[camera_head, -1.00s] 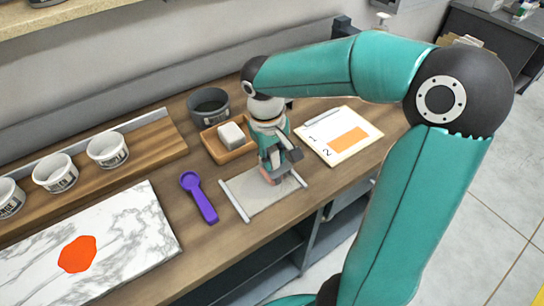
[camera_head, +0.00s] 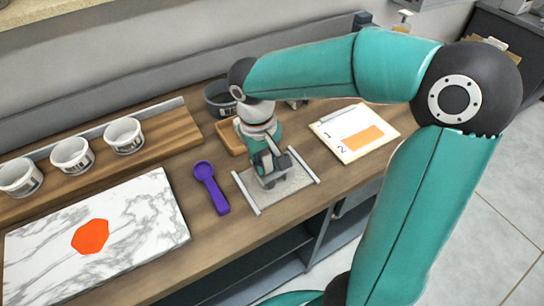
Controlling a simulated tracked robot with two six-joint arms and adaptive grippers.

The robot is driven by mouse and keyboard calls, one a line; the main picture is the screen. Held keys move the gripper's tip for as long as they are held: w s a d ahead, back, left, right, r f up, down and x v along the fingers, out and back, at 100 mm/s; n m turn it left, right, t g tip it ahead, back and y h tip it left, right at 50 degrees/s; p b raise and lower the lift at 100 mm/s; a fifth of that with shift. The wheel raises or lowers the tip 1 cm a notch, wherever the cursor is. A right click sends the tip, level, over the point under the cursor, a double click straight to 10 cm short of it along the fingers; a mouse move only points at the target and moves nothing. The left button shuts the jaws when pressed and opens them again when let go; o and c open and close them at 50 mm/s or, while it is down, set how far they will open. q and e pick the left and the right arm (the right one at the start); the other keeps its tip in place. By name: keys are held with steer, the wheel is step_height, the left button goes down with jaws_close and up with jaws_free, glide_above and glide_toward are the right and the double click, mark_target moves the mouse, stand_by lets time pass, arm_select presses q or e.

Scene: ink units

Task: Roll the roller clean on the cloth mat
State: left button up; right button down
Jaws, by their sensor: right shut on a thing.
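The grey cloth mat (camera_head: 297,178), with a pale bar along each side, lies on the wooden bench. My right gripper (camera_head: 270,178) is low over the left and middle part of the mat, pointing down. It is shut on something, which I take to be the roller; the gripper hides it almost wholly. I cannot tell whether the roller touches the mat. My left gripper is not in view.
A purple scoop (camera_head: 211,187) lies left of the mat. A marble slab (camera_head: 140,205) with an orange-red ink patch (camera_head: 90,236) is further left. White tubs (camera_head: 124,136) stand on a wooden riser. A wooden tray (camera_head: 230,138), dark pot (camera_head: 217,100) and numbered board (camera_head: 352,135) are nearby.

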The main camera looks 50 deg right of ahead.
steer(key=shift+a, duration=0.45)
steer(key=shift+s+d+r, duration=0.1)
steer(key=shift+s+d, duration=0.1)
steer(key=shift+d, duration=0.65)
steer(key=shift+s+d+r, duration=0.1)
steer(key=shift+s+d, duration=0.1)
steer(key=shift+d, duration=0.65)
steer(key=shift+s+d+f, duration=0.1)
steer(key=shift+s+d, duration=0.2)
steer(key=shift+d, duration=0.55)
steer(key=shift+s+d+f, duration=0.1)
steer(key=shift+s+d, duration=0.15)
steer(key=shift+d, duration=0.55)
step_height(320, 180, up, 6)
steer(key=p, duration=0.4)
steer(key=shift+p, duration=0.3)
